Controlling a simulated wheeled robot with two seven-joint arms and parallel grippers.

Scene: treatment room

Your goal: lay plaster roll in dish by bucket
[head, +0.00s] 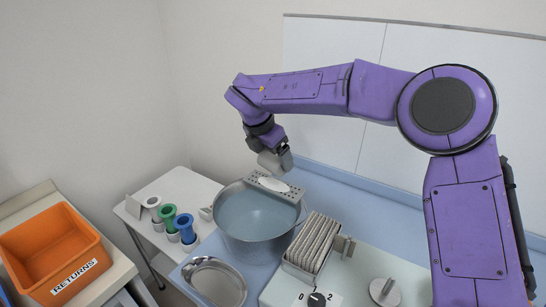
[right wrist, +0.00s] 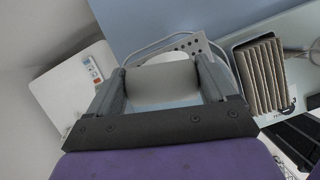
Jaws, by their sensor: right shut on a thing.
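My right gripper (head: 276,160) is above the far side of the bucket, pointing down. It is shut on a pale grey-white plaster roll (right wrist: 162,84), which lies crosswise between the two fingers in the right wrist view. The wide grey bucket (head: 235,237) stands on the blue worktop, with bluish contents. A perforated metal shelf (head: 297,193) at its far rim carries a white rounded thing (head: 272,184), just below the gripper. The oval metal dish (head: 238,291) lies in front of the bucket, to its left, and looks empty. My left gripper is out of view.
A white side table (head: 200,186) holds white, green and blue spools. An orange RETURNS bin (head: 50,249) is at far left. Right of the bucket stand a rack of upright slabs (head: 313,243) and a panel with a black dial (head: 317,300). My right arm spans above the worktop.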

